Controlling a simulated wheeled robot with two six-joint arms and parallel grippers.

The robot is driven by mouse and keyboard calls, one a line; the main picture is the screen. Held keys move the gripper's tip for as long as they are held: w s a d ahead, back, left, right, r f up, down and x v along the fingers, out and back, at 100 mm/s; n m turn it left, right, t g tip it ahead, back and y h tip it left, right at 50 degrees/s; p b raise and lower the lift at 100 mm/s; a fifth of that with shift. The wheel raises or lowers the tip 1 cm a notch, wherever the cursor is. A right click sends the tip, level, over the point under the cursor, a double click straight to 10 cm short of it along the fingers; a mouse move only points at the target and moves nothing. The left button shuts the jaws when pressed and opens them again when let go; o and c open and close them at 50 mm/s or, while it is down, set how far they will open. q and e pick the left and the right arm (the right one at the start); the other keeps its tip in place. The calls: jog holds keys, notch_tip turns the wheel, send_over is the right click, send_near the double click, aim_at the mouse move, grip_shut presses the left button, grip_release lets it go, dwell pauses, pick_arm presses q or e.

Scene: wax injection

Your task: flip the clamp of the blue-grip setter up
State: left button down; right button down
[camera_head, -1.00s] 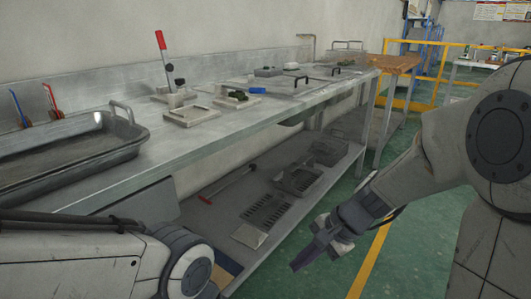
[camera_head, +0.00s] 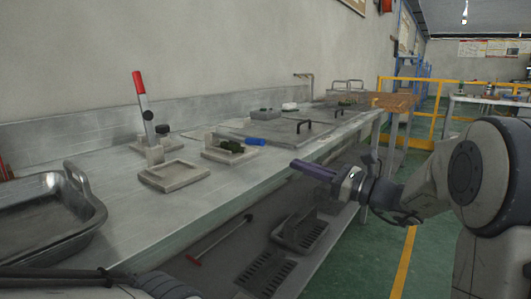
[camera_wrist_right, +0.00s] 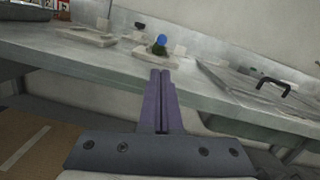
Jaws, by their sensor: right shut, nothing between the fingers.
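The blue-grip setter stands on the bench; its blue grip (camera_head: 255,141) lies low and points right, beside a dark green piece (camera_head: 232,146) on a pale base (camera_head: 213,155). In the right wrist view the blue grip (camera_wrist_right: 162,39) shows end-on above the green piece (camera_wrist_right: 158,49). My right gripper (camera_head: 296,164) is shut and empty, at about bench height in front of the bench edge, to the right of and nearer than the setter. It is apart from the setter; its purple fingers (camera_wrist_right: 160,74) point toward it. My left gripper is out of view.
A second setter with an upright red grip (camera_head: 138,82) stands to the left, behind a pale square plate (camera_head: 174,177). A metal tray (camera_head: 100,211) is at the left. Flat panels with black handles (camera_head: 304,126) lie to the right. A lower shelf holds metal baskets.

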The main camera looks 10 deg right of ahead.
aim_at(267, 164)
jog(key=shift+w+a, duration=0.1)
jog(key=shift+w, duration=0.05)
jog(key=b+x, duration=0.2)
jog(key=x, duration=0.7)
jog(key=shift+w+a, duration=0.25)
jog(key=shift+r, duration=0.1)
